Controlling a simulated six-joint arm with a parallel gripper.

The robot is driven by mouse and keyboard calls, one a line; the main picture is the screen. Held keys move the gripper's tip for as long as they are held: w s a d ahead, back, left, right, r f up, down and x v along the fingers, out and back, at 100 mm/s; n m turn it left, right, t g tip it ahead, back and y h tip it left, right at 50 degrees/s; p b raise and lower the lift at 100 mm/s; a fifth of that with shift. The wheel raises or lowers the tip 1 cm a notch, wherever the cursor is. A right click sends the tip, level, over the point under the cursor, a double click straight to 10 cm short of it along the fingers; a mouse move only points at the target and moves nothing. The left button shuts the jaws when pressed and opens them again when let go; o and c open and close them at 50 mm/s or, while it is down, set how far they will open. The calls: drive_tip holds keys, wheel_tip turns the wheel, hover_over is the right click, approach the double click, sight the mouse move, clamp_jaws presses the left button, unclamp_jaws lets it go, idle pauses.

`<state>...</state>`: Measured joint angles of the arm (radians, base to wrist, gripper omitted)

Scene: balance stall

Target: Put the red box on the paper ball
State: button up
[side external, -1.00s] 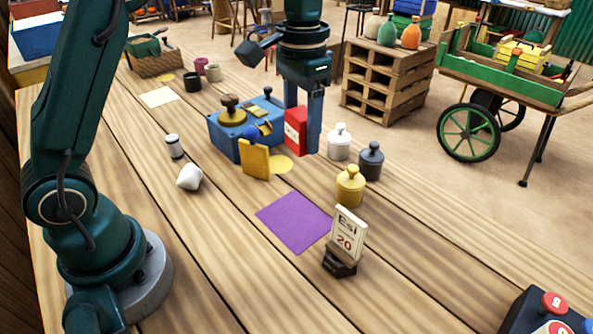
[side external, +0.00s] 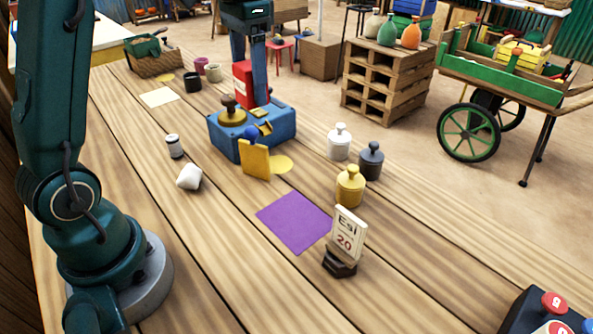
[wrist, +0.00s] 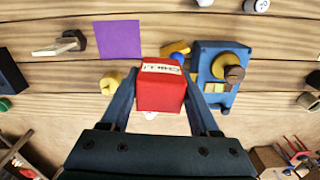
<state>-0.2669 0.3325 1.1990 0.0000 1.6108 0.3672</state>
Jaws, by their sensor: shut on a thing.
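The red box (side external: 243,80) is held between the fingers of my gripper (side external: 250,88), raised over the back of the blue balance in the side view. In the wrist view the red box (wrist: 161,92) sits between the fingertips (wrist: 160,84), with a pale label on its top edge. The paper ball (side external: 189,177), white and crumpled, lies on the table left of the balance, well apart from the box. A white bit at the top edge of the wrist view (wrist: 205,3) seems to be the ball, mostly cut off.
The blue balance (side external: 225,142) with brass parts stands below the box, a yellow block (side external: 255,160) at its front. A small can (side external: 174,146) stands just behind the ball. Several jars (side external: 350,186), a purple cloth (side external: 280,222) and a price sign (side external: 347,235) are to the right.

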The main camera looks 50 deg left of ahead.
drive_tip(key=s+a, duration=0.6)
drive_tip(key=a, duration=0.1)
drive_tip(key=n, duration=0.1)
hover_over(187, 168)
wheel_tip(187, 168, down, 5)
drive_tip(key=shift+f, duration=4.35)
drive_tip(key=shift+f, duration=0.1)
drive_tip(key=o, duration=1.4)
